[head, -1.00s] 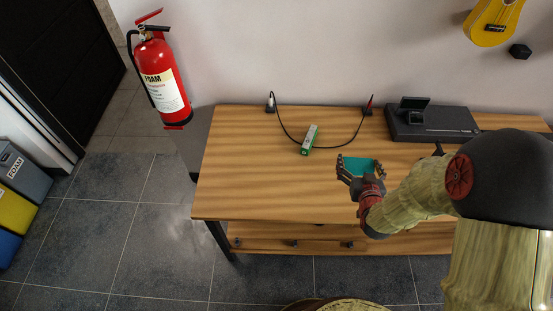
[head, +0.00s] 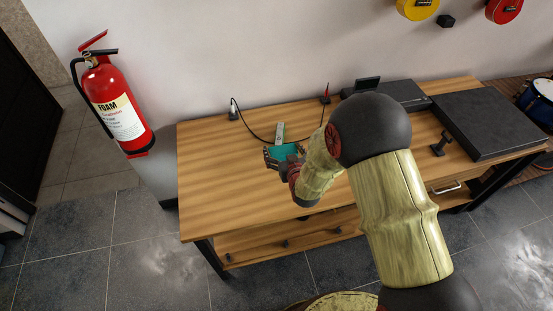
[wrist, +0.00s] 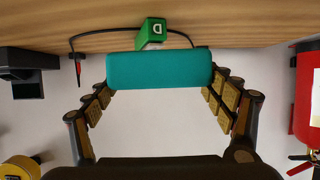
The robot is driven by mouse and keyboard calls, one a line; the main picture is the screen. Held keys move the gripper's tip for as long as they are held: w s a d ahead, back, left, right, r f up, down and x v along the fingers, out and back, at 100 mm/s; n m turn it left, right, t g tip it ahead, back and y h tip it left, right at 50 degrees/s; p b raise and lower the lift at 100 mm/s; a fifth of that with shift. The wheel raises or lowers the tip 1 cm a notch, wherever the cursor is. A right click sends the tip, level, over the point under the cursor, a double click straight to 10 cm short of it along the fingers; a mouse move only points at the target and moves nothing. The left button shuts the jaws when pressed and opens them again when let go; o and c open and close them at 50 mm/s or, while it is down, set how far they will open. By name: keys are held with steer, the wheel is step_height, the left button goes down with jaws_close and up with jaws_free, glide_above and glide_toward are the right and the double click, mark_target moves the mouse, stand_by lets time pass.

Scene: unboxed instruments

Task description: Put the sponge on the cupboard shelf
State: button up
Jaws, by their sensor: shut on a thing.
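The sponge is a teal block (wrist: 160,70), held across my gripper's fingers in the wrist view. My gripper (head: 284,156) is shut on it, and the sponge (head: 286,151) shows as a teal patch over the wooden table in the head view. In the wrist view the fingers of my gripper (wrist: 160,95) press on the sponge's left and right ends. No cupboard shelf that I can identify is in view.
The wooden table (head: 220,175) carries a green and white box (head: 280,131), a black cable and a dark flat case (head: 490,120) at the right. A red fire extinguisher (head: 115,105) hangs at the left.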

mark_target(277, 152)
steer(key=f, duration=0.1)
steer(key=w+a+f, duration=0.1)
steer(key=w+a+f+b, duration=0.1)
steer(key=shift+w+f, duration=0.15)
steer(key=shift+f, duration=0.25)
steer(key=shift+w+a+f+b, duration=0.1)
steer(key=shift+f+b, duration=0.5)
steer(key=shift+f, duration=0.95)
steer(key=shift+f, duration=0.1)
steer(key=o, duration=0.9)
steer(key=shift+r, duration=0.2)
steer(key=p+v, duration=0.2)
steer(key=v, duration=1)
steer(key=shift+f+p, duration=0.2)
steer(key=shift+p, duration=0.1)
